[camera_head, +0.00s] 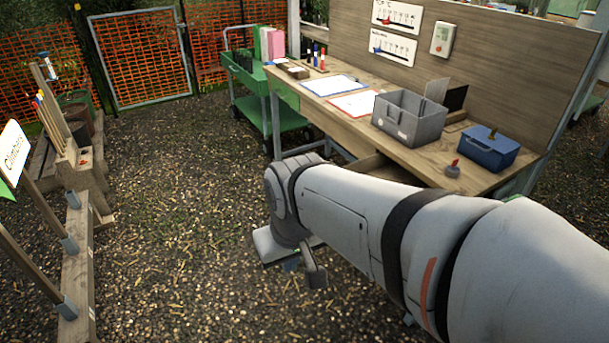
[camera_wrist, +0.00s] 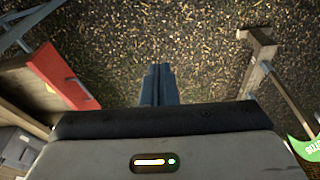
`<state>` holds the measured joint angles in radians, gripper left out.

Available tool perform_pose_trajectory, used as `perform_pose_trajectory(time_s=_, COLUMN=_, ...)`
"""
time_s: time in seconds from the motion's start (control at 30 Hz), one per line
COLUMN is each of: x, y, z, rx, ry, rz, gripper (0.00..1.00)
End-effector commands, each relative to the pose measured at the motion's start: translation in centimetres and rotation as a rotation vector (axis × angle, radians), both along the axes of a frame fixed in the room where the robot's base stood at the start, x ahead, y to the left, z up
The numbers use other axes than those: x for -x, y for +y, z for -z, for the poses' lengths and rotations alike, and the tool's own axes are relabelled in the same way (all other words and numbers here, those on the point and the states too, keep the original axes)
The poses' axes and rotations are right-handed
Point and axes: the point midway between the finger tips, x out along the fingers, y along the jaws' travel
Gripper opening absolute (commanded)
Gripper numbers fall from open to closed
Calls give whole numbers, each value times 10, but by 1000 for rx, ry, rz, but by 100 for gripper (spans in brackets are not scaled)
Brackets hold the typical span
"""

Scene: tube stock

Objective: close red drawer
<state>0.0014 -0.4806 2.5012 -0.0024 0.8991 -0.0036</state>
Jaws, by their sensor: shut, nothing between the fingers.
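The red drawer's front (camera_wrist: 60,76) shows at the left of the wrist view, with a dark bar handle on it. It stands out from the workbench, and part of its wooden body shows behind the front. In the head view the wooden drawer (camera_head: 372,163) sticks out below the bench top; my arm hides its red front. My gripper (camera_wrist: 159,70) points away from the wrist camera over the gravel, to the right of the red front and apart from it. Its fingers are together and empty. In the head view the gripper is mostly hidden by my wrist.
The workbench (camera_head: 425,160) carries a grey crate (camera_head: 408,118), a blue box (camera_head: 487,152) and clipboards. A green cart (camera_head: 262,110) stands behind it. Open gravel (camera_head: 180,200) lies between.

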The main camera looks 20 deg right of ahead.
Motion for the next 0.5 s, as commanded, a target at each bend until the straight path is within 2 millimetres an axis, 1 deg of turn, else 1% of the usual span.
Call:
perform_pose_trajectory(time_s=0.07, x=0, y=0, z=1, rx=2, ry=3, rz=-2, gripper=0)
perform_pose_trajectory(time_s=0.17, x=0, y=-5, z=10, rx=30, ry=40, rz=-18, gripper=0)
perform_pose_trajectory(time_s=0.27, x=0, y=-16, z=31, rx=104, ry=132, rz=-68, gripper=0)
perform_pose_trajectory(time_s=0.37, x=1, y=-38, z=59, rx=223, ry=280, rz=-143, gripper=0)
perform_pose_trajectory(time_s=0.4, x=2, y=-49, z=71, rx=279, ry=348, rz=-178, gripper=0)
perform_pose_trajectory(time_s=0.5, x=-1, y=-77, z=96, rx=422, ry=518, rz=-276, gripper=0)
